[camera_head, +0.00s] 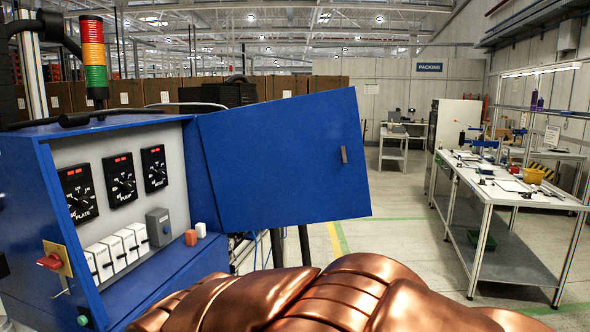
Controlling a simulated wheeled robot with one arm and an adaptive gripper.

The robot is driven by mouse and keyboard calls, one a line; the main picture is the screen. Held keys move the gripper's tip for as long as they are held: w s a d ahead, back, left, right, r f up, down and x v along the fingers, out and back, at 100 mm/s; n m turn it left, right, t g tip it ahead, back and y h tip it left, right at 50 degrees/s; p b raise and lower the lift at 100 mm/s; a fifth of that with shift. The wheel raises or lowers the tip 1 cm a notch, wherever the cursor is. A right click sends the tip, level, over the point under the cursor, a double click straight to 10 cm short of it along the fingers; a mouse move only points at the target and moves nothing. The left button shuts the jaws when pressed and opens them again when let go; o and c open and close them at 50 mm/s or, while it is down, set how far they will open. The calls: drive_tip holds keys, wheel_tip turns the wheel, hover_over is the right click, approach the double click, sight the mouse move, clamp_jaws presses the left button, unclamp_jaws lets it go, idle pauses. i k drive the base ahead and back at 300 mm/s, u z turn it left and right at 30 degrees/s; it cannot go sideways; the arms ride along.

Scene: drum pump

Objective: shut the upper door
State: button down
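The upper door (280,155) is a blue flat panel standing wide open to the right of the blue cabinet (110,126). Its left edge meets the cabinet's right side. A small grey handle (344,154) sits near its free right edge. My gripper is not in view, and nothing is seen touching the door. The bottom middle of the view is covered, so what lies below the door is partly hidden.
A red, yellow and green signal tower (94,55) stands on the cabinet. A small red-capped item (191,237) and a white one (201,230) sit on the lower ledge. A workbench (505,182) stands at right. Open floor (395,215) lies between it and the door.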

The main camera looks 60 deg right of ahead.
sight(278, 163)
drive_tip(key=k, duration=1.4)
drive_tip(key=z, duration=2.1)
drive_tip(key=i, duration=5.25)
drive_tip(key=u, duration=3.5)
